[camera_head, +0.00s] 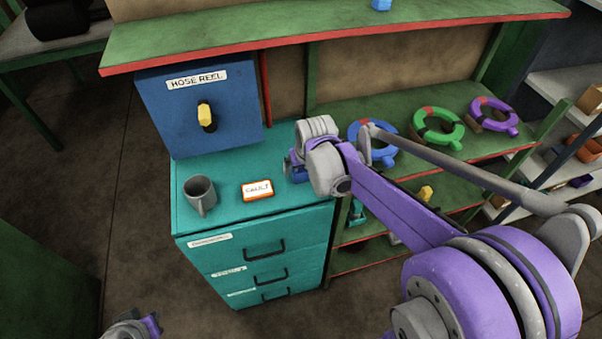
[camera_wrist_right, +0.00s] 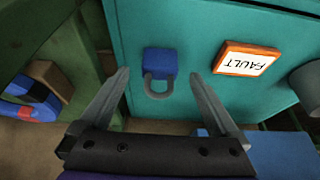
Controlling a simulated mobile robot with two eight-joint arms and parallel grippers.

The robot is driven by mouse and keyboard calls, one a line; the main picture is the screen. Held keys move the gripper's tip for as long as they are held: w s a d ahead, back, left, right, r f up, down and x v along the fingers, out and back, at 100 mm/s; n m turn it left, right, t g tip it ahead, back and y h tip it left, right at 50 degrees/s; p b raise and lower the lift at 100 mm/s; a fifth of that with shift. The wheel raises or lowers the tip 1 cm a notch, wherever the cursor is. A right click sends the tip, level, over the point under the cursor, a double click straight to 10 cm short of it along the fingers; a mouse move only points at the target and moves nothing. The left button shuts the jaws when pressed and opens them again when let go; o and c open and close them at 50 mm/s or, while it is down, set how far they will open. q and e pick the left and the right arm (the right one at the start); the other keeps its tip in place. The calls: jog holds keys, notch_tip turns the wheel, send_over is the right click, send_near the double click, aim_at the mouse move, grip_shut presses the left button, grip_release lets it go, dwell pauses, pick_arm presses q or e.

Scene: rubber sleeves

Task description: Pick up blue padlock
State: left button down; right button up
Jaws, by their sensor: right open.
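The blue padlock (camera_wrist_right: 160,62) with a grey shackle lies on the teal cabinet top (camera_wrist_right: 190,20) in the right wrist view. My right gripper (camera_wrist_right: 160,76) is open, its two grey fingers to either side of the padlock with gaps between. It holds nothing. In the head view my right gripper (camera_head: 295,168) is over the right side of the cabinet top (camera_head: 228,212), and the wrist largely hides the padlock's place. Part of my left arm's end (camera_head: 135,327) shows at the bottom left, away from the cabinet; its fingers are not clear.
An orange-framed FAULT sign (camera_head: 257,190) and a grey mug (camera_head: 201,194) stand on the cabinet left of my right gripper. A blue HOSE REEL box (camera_head: 165,110) rises behind. Green shelves with blue, green (camera_head: 437,128) and purple (camera_head: 494,115) rings are at the right.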

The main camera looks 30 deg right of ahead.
aim_at(301, 170)
jog(key=x, duration=0.4)
jog(key=shift+w+r, duration=0.1)
jog(key=shift+w, duration=0.05)
grip_shut()
jog(key=shift+r, duration=0.1)
